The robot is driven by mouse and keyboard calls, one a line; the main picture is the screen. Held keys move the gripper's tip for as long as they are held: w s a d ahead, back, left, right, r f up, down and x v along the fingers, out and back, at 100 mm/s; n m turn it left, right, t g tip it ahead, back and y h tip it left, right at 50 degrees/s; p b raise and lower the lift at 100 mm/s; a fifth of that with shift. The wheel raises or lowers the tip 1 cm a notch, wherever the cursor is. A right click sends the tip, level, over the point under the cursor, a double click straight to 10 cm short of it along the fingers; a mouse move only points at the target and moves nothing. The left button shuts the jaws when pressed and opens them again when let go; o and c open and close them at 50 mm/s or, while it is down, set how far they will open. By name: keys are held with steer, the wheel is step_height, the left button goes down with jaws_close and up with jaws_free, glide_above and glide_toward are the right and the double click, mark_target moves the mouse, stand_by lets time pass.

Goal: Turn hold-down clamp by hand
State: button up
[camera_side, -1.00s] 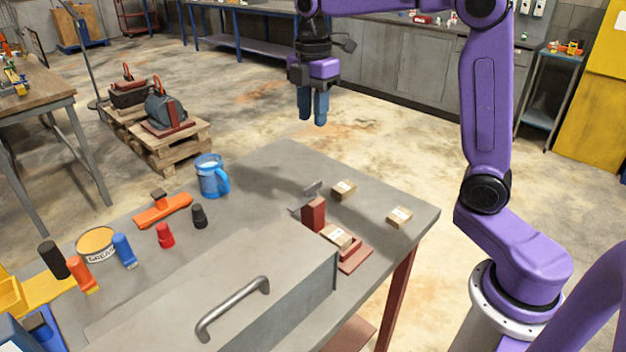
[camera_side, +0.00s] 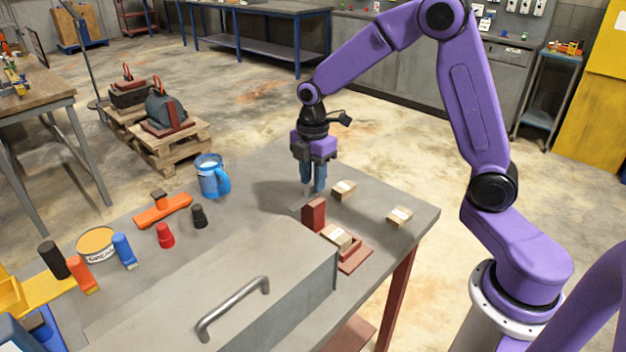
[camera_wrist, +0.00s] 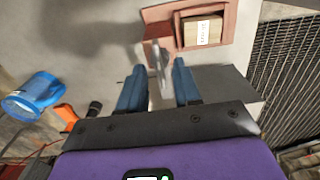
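The hold-down clamp has a thin grey bar beside a dark red upright block (camera_side: 315,212). In the wrist view the clamp's grey bar (camera_wrist: 158,58) shows edge-on, beside the red block (camera_wrist: 156,29). My gripper (camera_side: 313,190) points straight down just behind the red block, low over the table. In the wrist view my gripper (camera_wrist: 159,68) has its two blue fingers apart, with the bar in the gap between them. The fingers do not appear to press on it. In the side view the fingers hide most of the bar.
A small box (camera_side: 338,236) sits in a red-brown holder (camera_side: 357,258) by the block. Two more boxes (camera_side: 343,190) (camera_side: 400,216) lie to the right. A grey cover with a handle (camera_side: 233,308) fills the front.

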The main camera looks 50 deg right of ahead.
steer(key=shift+f, duration=0.6)
jaws_close()
stand_by(1.1)
